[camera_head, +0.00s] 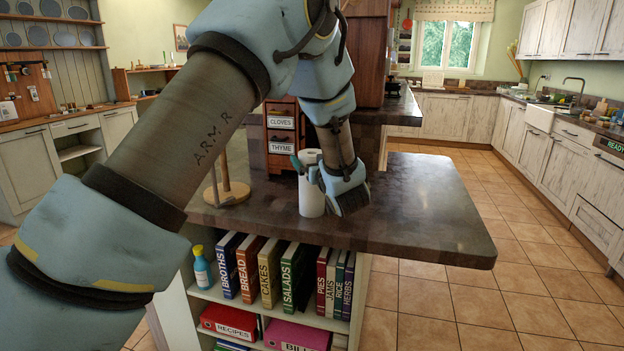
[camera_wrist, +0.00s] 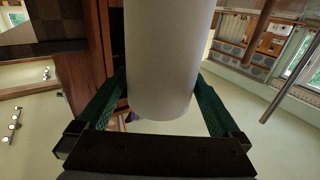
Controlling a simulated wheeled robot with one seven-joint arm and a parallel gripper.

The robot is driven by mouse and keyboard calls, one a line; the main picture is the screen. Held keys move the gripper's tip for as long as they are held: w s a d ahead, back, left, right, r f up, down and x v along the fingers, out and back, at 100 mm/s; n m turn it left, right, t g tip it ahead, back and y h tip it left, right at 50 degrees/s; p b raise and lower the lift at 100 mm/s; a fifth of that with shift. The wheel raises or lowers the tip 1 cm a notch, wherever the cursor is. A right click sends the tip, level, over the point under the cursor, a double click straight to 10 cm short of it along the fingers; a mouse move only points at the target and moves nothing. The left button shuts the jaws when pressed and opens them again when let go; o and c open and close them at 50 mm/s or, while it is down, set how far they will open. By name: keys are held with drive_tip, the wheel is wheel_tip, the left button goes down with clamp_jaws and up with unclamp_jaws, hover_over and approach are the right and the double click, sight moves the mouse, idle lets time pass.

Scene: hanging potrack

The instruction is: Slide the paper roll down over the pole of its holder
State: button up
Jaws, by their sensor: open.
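The white paper roll (camera_head: 312,200) stands upright on the dark counter, near its front edge. My gripper (camera_head: 306,170) is at the upper part of the roll, with its fingers on either side of it. In the wrist view the roll (camera_wrist: 160,60) fills the space between the two green fingers, which are open. Whether a finger touches it I cannot tell. The holder (camera_head: 235,193) stands to the left of the roll, with a round wooden base, an upright wooden pole (camera_head: 224,165) and a thin metal rod beside it. The pole is bare. My arm hides some of the area above it.
A wooden spice drawer unit (camera_head: 282,140) stands behind the roll and holder. Bare counter (camera_head: 420,205) lies to the right. Below the counter, a shelf (camera_head: 270,310) holds several cookbooks and a blue bottle (camera_head: 202,267).

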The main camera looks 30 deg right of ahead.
drive_tip(key=shift+c, duration=0.4)
clamp_jaws()
idle(0.4)
